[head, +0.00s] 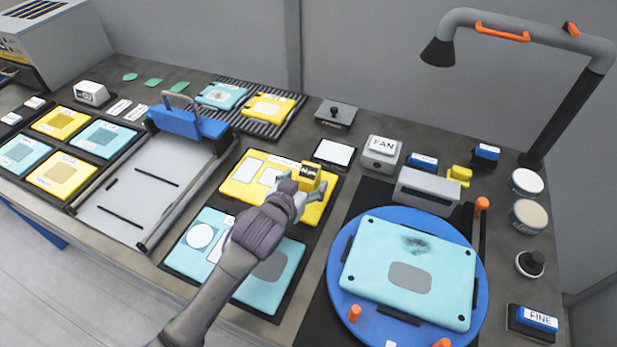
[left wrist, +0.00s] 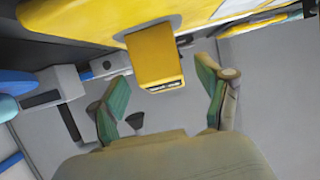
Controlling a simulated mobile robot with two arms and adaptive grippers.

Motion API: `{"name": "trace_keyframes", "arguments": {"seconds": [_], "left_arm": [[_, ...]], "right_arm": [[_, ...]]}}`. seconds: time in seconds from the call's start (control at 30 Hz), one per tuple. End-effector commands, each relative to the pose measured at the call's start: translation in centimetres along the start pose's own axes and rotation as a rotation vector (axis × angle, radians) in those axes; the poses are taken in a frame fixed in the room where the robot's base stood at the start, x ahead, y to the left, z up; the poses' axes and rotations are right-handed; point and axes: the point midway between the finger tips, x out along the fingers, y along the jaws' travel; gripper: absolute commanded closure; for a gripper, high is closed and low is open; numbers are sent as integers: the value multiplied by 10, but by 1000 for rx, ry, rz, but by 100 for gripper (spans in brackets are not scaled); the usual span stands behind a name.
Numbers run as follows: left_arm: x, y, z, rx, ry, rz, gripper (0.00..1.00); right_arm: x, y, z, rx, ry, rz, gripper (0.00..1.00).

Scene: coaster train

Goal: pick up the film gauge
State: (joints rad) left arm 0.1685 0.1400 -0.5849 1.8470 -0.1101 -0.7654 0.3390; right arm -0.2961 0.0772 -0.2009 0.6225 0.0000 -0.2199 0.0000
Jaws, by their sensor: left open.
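A small yellow block with a dark, marked face, which looks like the film gauge (head: 309,173), stands at the right end of a yellow panel (head: 240,187) in the head view. In the left wrist view the yellow block (left wrist: 155,58) is near the mouth of the gripper, between the lines of the two fingers, with gaps on both sides. My left gripper (head: 305,191) is open and empty, just in front of the gauge, and partly covers its lower part. Its green-padded fingers show in the left wrist view (left wrist: 163,80). My right gripper is in neither view.
A blue turntable (head: 333,280) carries a light-blue panel (head: 375,260) to the right. A light-blue panel (head: 285,283) lies under my left arm. A FAN box (head: 382,152), a grey block (head: 427,188) and a lamp (head: 438,52) stand behind and right.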

Motion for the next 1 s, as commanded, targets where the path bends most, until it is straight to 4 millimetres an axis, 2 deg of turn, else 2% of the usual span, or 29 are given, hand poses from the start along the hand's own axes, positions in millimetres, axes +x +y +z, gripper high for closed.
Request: {"name": "trace_keyframes", "arguments": {"seconds": [0.1,0.2,0.47,0.9,1.0], "left_arm": [[17,0,-2,0,0,-1,23],[26,0,-2,0,0,-1,23],[28,0,-1,0,1,0,23],[28,0,-1,0,0,-1,95],[27,0,-2,0,2,0,100]], "right_arm": [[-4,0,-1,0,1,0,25],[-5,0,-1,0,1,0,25],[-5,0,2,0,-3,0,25],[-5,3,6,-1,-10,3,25],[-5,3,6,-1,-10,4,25]]}}
